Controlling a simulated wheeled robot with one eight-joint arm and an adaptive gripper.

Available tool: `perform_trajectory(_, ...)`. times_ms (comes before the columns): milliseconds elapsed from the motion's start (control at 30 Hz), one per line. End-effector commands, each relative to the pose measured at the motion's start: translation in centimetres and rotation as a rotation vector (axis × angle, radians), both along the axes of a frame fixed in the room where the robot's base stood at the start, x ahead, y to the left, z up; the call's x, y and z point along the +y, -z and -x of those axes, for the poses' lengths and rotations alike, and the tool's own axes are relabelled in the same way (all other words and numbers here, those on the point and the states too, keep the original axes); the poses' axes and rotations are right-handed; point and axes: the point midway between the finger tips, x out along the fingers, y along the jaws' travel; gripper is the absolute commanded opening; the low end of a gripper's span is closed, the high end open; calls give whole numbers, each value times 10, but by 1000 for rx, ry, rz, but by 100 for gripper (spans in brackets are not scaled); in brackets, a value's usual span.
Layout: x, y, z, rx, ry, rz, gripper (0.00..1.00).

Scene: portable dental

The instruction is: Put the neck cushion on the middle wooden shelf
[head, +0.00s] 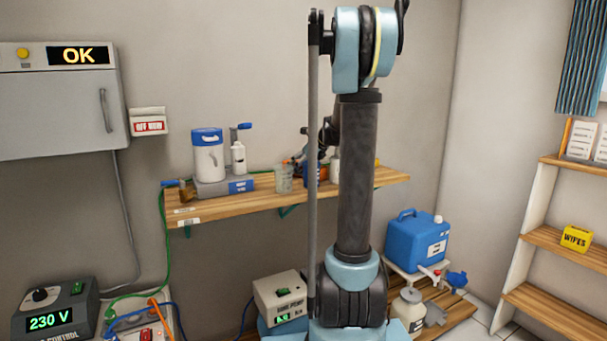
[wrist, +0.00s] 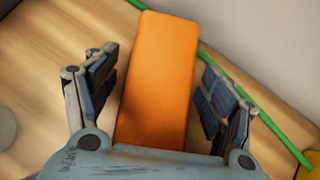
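An orange, smooth, oblong block, apparently the neck cushion (wrist: 160,85), lies on a wooden board in the wrist view. My gripper (wrist: 160,62) is open, with one finger on each side of it and visible gaps between. In the head view my gripper (head: 306,163) is over the wall shelf, and a bit of orange shows beside it; my arm hides most of that spot. The middle wooden shelf (head: 550,238) of the rack at the right holds a yellow wipes box (head: 576,238) near its right part.
The wall shelf (head: 240,204) also bears a blue-lidded canister (head: 208,158), a pump bottle (head: 238,157) and a clear cup (head: 284,179). A green hose (wrist: 260,115) runs behind the orange block. A blue jug (head: 415,240) stands low between the wall shelf and rack.

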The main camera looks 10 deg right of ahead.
Motion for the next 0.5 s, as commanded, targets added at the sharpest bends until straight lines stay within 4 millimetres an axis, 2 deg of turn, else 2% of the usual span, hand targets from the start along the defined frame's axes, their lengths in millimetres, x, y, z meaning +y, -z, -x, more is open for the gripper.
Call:
perform_trajectory(33,0,0,0,0,0,0,58)
perform_trajectory(167,0,0,0,0,0,0,28)
perform_trajectory(267,0,0,0,0,0,0,28)
perform_trajectory(300,1,0,0,0,-1,0,24)
perform_trajectory(500,1,-1,0,0,-1,0,24)
